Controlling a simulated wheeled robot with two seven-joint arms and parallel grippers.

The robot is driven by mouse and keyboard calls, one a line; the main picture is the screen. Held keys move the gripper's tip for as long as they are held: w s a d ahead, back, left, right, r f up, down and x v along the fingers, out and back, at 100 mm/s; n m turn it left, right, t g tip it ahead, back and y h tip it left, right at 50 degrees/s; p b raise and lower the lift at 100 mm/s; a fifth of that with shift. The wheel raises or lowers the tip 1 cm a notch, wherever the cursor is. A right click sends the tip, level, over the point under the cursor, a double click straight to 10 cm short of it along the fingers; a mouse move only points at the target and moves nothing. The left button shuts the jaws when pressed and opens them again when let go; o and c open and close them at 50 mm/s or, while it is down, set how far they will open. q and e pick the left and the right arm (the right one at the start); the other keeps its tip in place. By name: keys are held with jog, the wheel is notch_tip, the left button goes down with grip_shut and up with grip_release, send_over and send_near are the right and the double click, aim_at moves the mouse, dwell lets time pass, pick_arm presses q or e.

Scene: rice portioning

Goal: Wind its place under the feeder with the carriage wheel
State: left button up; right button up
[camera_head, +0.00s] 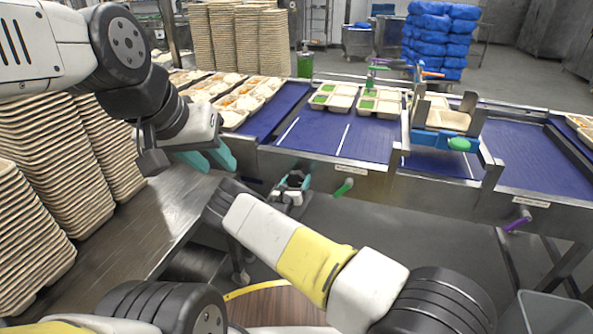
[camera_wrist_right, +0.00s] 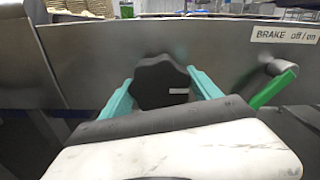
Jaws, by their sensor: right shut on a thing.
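The carriage wheel, a dark lobed knob (camera_wrist_right: 160,82), sits on the metal front of the line in the right wrist view. The teal fingers of my right gripper (camera_wrist_right: 162,90) are shut on it from both sides. In the head view my right gripper (camera_head: 292,185) is at the front of the conveyor, and the wheel there is mostly hidden. A metal and blue frame (camera_head: 416,134) stands over the belt, with a beige tray (camera_head: 447,119) in it; I cannot tell which part is the feeder. My left gripper (camera_head: 218,160) hangs empty above the steel table, its finger gap unclear.
A green brake handle (camera_head: 343,187) is just right of my right gripper. A purple handle (camera_head: 517,222) is further right. Filled trays (camera_head: 332,96) stand on the blue belt (camera_head: 325,138). Stacks of trays (camera_head: 45,165) crowd the left. A grey bin (camera_head: 550,312) is at the lower right.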

jog(key=o, duration=1.4)
jog(key=shift+c, duration=0.2)
jog(key=v, duration=0.8)
